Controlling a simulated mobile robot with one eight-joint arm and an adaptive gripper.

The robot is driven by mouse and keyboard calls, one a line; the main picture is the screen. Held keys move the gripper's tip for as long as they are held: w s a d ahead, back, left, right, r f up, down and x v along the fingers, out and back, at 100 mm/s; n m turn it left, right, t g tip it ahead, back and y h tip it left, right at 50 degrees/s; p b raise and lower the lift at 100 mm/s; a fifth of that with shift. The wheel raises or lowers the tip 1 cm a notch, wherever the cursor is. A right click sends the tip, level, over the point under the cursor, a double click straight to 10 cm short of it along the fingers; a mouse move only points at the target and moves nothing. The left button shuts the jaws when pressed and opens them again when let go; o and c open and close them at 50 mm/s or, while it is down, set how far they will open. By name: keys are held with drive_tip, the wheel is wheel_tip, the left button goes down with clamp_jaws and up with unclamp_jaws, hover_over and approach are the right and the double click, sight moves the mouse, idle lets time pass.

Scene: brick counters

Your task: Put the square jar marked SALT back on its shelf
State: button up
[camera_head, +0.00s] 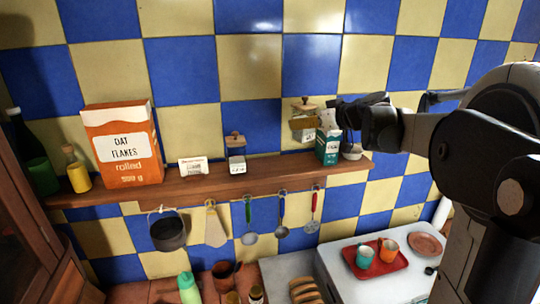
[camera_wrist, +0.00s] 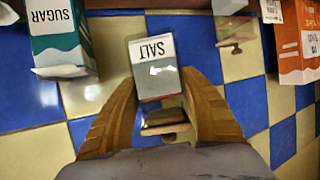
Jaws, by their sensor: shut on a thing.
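The square SALT jar (camera_wrist: 153,65) is clear, with a white label and a wooden lid. In the wrist view it sits between the two tan fingers of my gripper (camera_wrist: 160,108), which is shut on it. The wrist view looks upside down, with the lid towards the bottom. In the head view the jar (camera_head: 303,127) hangs upright above the wooden shelf (camera_head: 210,185), apart from the board and left of the teal carton. My gripper (camera_head: 328,112) reaches in from the right; its fingers are partly hidden there.
The teal SUGAR carton (camera_head: 328,148) stands close to the held jar. Another lidded jar (camera_head: 236,155), a small white box (camera_head: 193,166) and the orange oat flakes box (camera_head: 122,145) stand further left. Bare shelf lies between the lidded jar and carton. Utensils (camera_head: 250,225) hang below.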

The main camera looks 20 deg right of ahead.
drive_tip(key=w+a+f, duration=0.2)
drive_tip(key=a+f, duration=0.1)
drive_tip(key=w+a+f+p, duration=0.1)
drive_tip(key=w+a+f, duration=0.1)
drive_tip(key=a+f, duration=0.1)
drive_tip(key=w+a+f+p, duration=0.1)
drive_tip(key=w+a+f, duration=0.1)
drive_tip(key=a+f, duration=0.1)
drive_tip(key=shift+w+f, duration=0.35)
drive_tip(key=shift+f, duration=0.5)
drive_tip(key=shift+s, duration=0.1)
drive_tip(key=o, duration=1.4)
drive_tip(key=shift+f, duration=0.1)
drive_tip(key=shift+c, duration=0.2)
